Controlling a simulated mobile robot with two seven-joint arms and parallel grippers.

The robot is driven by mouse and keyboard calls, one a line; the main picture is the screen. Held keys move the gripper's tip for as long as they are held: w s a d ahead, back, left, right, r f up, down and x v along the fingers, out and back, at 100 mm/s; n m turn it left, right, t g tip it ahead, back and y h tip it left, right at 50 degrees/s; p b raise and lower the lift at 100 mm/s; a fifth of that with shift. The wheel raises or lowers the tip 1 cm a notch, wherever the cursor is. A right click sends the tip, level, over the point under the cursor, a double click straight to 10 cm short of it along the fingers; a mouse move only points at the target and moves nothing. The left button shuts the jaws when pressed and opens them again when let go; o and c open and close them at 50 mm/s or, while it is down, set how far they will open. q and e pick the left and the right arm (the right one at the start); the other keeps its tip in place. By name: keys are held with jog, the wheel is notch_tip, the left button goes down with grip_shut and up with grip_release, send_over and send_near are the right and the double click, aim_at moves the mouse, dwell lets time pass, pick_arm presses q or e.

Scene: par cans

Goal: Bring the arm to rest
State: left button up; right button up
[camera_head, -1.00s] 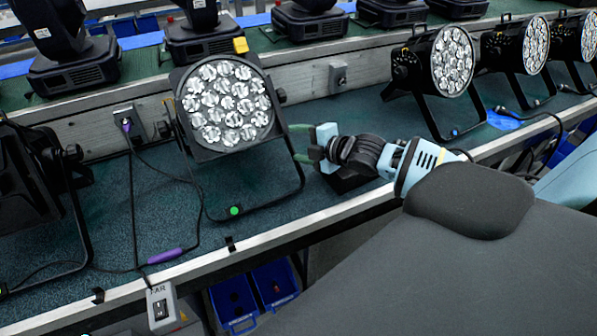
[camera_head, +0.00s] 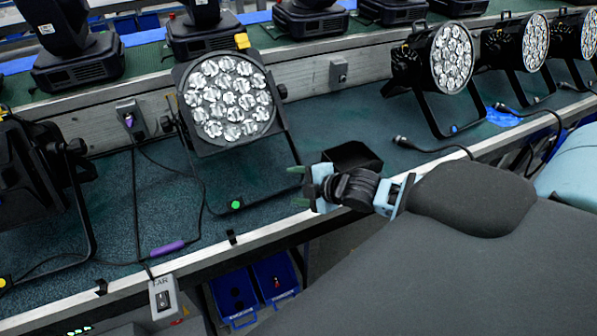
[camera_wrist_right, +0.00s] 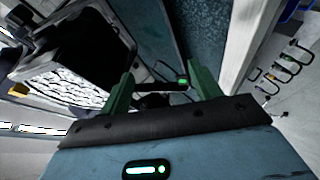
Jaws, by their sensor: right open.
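My right gripper (camera_head: 298,186) is at the front edge of the bench, to the right of the nearest par can (camera_head: 230,100). Its green fingers are apart, with nothing between them. The right wrist view also shows the spread fingers (camera_wrist_right: 163,88), with the par can beyond them at the left. My left gripper is not in view.
A small black open box (camera_head: 352,157) sits just behind the gripper. More par cans (camera_head: 452,60) stand to the right, with a loose cable (camera_head: 430,149) before them. A switch box (camera_head: 163,297) hangs on the front edge, and blue bins (camera_head: 233,295) are below.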

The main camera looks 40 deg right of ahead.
dwell(0.4)
jog(key=s+a+f+m+g+h, duration=0.1)
jog(key=s+a+f+m+g, duration=0.3)
jog(key=s, duration=0.6)
jog(key=s+a+f+m+g, duration=0.25)
jog(key=s+a+f, duration=0.35)
jog(key=s, duration=0.5)
jog(key=s+r+m+g+h, duration=0.2)
jog(key=s+m+g, duration=0.45)
jog(key=s, duration=1.35)
jog(key=w+a+f+m+t+y+p, duration=0.1)
jog(key=w+a+f+t+y+p, duration=0.1)
jog(key=w+f+t, duration=0.4)
jog(key=shift+w+a+t+p, duration=0.6)
jog(key=shift+w+a+t, duration=0.25)
jog(key=shift+w+t, duration=1.05)
jog(key=shift+s+t, duration=0.3)
